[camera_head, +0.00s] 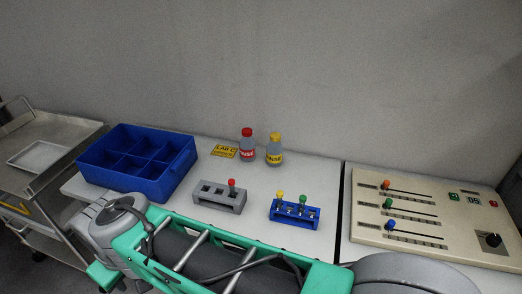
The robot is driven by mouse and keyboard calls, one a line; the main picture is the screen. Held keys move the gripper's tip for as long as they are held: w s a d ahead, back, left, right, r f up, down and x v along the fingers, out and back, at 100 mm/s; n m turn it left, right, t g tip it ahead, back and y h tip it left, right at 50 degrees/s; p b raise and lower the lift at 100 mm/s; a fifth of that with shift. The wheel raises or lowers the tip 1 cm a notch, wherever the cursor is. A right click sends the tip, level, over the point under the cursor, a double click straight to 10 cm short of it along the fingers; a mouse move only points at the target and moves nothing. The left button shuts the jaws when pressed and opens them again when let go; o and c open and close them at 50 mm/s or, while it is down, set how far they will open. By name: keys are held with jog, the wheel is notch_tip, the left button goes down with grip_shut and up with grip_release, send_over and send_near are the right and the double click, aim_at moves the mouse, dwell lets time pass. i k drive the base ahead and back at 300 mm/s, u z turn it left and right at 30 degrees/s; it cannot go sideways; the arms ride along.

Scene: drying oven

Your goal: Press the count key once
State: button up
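A beige control panel (365,220) lies on the right-hand part of the table. Near its upper right edge are a small green key (454,196), a dark display (473,199) that seems to read "05", and a small red key (493,204). The lettering is too small to tell which key is the count key. My arm crosses the bottom of the picture, in front of the table and below the panel's left side. My gripper is not in view, and nothing is seen touching the panel.
The panel also has orange (385,184), green (389,203) and blue (390,225) slider knobs and a black dial (491,240). To the left are a blue compartment box (160,185), two bottles (247,146), a grey rack (215,200) and a blue rack (290,213).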

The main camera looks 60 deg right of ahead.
aim_at(453, 197)
jog(key=k, duration=0.95)
jog(key=u, duration=1.05)
jog(key=i, duration=0.95)
jog(key=z, duration=4.65)
